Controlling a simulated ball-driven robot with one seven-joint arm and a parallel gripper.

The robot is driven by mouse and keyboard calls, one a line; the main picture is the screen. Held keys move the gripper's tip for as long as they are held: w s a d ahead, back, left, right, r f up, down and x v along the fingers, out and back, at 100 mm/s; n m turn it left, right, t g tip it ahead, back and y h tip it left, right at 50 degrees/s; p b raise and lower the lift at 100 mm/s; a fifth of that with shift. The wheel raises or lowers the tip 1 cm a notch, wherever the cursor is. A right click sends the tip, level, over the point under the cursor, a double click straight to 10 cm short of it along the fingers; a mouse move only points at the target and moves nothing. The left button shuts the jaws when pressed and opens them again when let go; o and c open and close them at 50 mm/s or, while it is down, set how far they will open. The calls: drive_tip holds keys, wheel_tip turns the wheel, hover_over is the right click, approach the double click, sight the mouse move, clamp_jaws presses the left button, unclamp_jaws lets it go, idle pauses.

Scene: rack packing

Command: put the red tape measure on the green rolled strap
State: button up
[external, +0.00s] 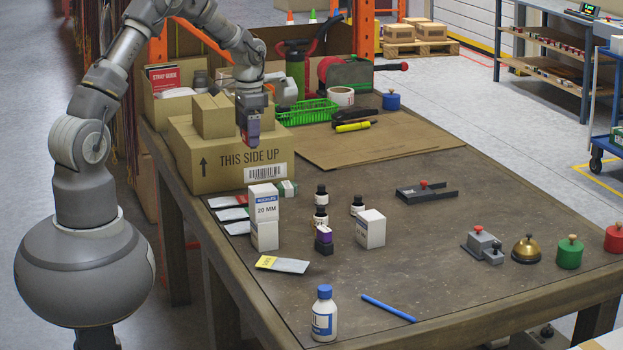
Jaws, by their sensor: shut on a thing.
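My gripper (250,112) points down just in front of the stacked cardboard boxes at the back left. It is shut on a small purple-and-red thing (251,138), held in front of the upper part of the large box. I cannot tell whether this is the red tape measure. A green round piece with a knob (569,254) stands at the right edge of the table, with a similar red piece (614,239) beside it. I cannot tell whether the green one is the rolled strap.
The "THIS SIDE UP" box (231,176) stands close below my gripper. White cartons (265,219), small dark bottles (321,215) and a white bottle (324,314) stand forward of it. A brass bell (532,250) is at the right. The front middle-right of the table (450,285) is clear.

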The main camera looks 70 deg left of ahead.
drive_tip(key=shift+s+a+f, duration=0.15)
drive_tip(key=shift+a+f, duration=0.2)
drive_tip(key=shift+a, duration=0.2)
drive_tip(key=shift+s+a+f, duration=0.15)
drive_tip(key=shift+a+f, duration=0.2)
drive_tip(key=shift+a, duration=0.15)
wheel_tip(320, 180, down, 10)
drive_tip(key=r, duration=0.1)
drive_tip(key=b, duration=0.4)
hover_over(287, 185)
drive_tip(key=shift+s+d+f, duration=0.15)
drive_tip(key=shift+s+f, duration=0.05)
drive_tip(key=shift+f, duration=0.4)
drive_tip(key=shift+s+d+f, duration=0.1)
drive_tip(key=shift+s+f, duration=0.1)
drive_tip(key=shift+f, duration=0.4)
drive_tip(key=shift+w+a+r, duration=0.1)
drive_tip(key=shift+w+a, duration=0.1)
drive_tip(key=shift+w, duration=0.2)
wheel_tip(287, 185, down, 4)
drive_tip(key=shift+a+r+b, duration=0.1)
drive_tip(key=shift+r+b, duration=0.05)
drive_tip(key=shift+b, duration=0.95)
drive_tip(key=shift+r, duration=0.15)
drive_tip(key=o, duration=1.2)
